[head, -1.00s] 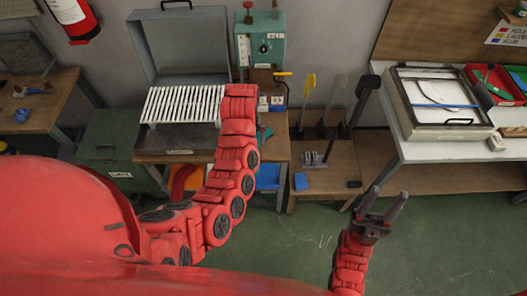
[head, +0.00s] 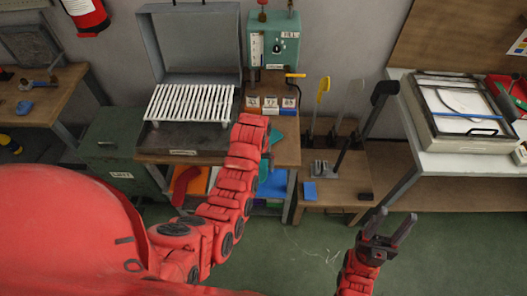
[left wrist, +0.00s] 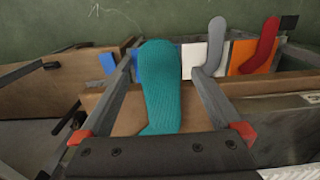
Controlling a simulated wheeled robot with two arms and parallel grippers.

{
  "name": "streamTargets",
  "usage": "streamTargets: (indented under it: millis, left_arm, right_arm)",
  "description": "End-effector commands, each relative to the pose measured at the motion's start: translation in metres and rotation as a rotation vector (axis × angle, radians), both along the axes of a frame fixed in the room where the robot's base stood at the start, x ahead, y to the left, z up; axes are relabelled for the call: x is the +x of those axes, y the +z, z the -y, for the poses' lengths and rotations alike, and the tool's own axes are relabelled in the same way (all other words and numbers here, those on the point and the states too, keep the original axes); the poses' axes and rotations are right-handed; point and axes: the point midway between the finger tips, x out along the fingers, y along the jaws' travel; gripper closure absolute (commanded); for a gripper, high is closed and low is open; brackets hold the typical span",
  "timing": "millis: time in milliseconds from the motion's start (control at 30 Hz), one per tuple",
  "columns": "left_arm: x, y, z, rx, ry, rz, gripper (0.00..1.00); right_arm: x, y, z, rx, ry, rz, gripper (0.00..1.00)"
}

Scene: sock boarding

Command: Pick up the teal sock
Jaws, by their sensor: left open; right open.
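My right gripper (head: 394,222) is open and empty, low over the floor at the right.
A grey sock (left wrist: 213,46) and a red sock (left wrist: 265,47) lie beyond, on coloured panels. A grey case with a white slatted rack (head: 190,103) and a teal control box (head: 274,45) stand at the bench. A low stand (head: 335,190) holds upright tools.

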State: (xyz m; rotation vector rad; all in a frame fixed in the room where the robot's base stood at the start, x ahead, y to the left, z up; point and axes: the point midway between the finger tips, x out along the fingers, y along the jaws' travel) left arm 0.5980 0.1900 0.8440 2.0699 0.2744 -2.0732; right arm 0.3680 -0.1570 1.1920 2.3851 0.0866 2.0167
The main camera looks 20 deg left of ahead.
Motion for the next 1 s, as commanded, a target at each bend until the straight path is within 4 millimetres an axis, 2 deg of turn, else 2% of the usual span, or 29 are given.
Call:
streamTargets:
  millis: [33, 67, 133, 300, 600, 667, 900, 1000]
  left_arm:
    - [-0.002, 0.0, 0.001, 0.0, 0.0, -0.005, 0.0]
    - [-0.003, -0.003, 0.002, 0.0, 0.0, -0.003, 0.0]
    - [-0.003, -0.014, 0.002, 0.001, 0.0, -0.004, 0.0]
    - [-0.002, -0.028, 0.002, 0.001, 0.0, 0.0, 0.0]
    - [-0.001, -0.032, 0.002, 0.001, 0.0, 0.004, 0.0]
    - [-0.001, -0.032, 0.002, 0.001, 0.0, 0.004, 0.09]
    - [-0.001, -0.032, 0.002, 0.001, 0.0, 0.004, 0.52]
    - [-0.001, -0.032, 0.002, 0.001, 0.0, 0.003, 0.54]
  right_arm:
    - [0.0, 0.012, 0.0, 0.0, 0.0, 0.0, 0.5]
    - [0.0, 0.016, 0.0, 0.0, 0.0, 0.0, 0.5]
    - [0.0, 0.017, 0.0, 0.0, 0.0, 0.0, 0.5]
    - [0.0, 0.021, 0.0, 0.0, 0.0, 0.0, 0.5]
    - [0.0, 0.021, 0.0, 0.0, 0.0, 0.0, 0.5]
    - [0.0, 0.021, 0.0, 0.0, 0.0, 0.0, 0.5]
    - [0.0, 0.021, 0.0, 0.0, 0.0, 0.0, 0.5]
    - [0.0, 0.021, 0.0, 0.0, 0.0, 0.0, 0.5]
